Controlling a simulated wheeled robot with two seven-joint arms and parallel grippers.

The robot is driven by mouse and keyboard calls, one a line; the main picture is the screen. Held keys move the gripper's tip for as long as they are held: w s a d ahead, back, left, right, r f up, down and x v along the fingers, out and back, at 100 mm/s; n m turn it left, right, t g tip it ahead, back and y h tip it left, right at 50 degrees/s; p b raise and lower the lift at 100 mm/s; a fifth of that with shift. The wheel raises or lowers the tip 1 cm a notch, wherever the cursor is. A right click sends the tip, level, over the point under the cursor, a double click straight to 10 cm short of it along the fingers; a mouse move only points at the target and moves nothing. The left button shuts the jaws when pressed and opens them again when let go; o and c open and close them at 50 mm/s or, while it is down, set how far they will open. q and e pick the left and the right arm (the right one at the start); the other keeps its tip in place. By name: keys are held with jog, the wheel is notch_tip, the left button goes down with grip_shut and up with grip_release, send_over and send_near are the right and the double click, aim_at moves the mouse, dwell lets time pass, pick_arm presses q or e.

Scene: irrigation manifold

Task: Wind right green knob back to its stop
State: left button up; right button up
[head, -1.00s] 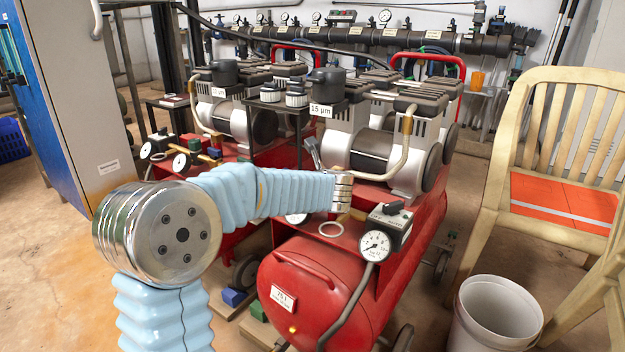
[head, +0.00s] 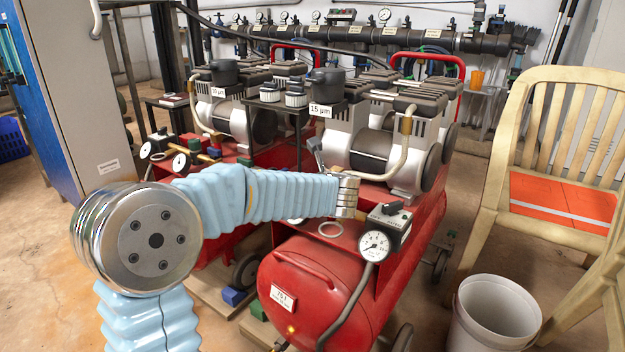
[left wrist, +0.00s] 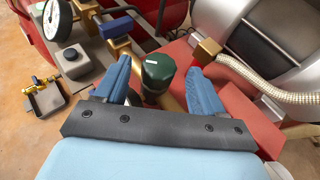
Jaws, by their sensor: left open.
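The green knob (left wrist: 158,70) shows in the left wrist view as a dark green round cap with a small white mark on top. It sits on a brass-coloured fitting. My left gripper (left wrist: 160,66) is open, with one blue finger on each side of the knob. I see a gap at each side, and the fingers do not look closed on it. In the head view my left arm reaches across to the right-hand red compressor (head: 310,285). The knob is hidden there behind my arm, and the gripper's fingers cannot be made out. My right gripper is not in view.
A pressure gauge (head: 374,245) stands on the compressor. A white bucket (head: 495,315) and a wooden chair (head: 540,130) are at right.

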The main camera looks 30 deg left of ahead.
pick_arm(q)
jog(key=p+v, duration=0.1)
jog(key=v, duration=0.9)
jog(key=shift+s+d, duration=0.1)
jog(key=shift+d, duration=0.05)
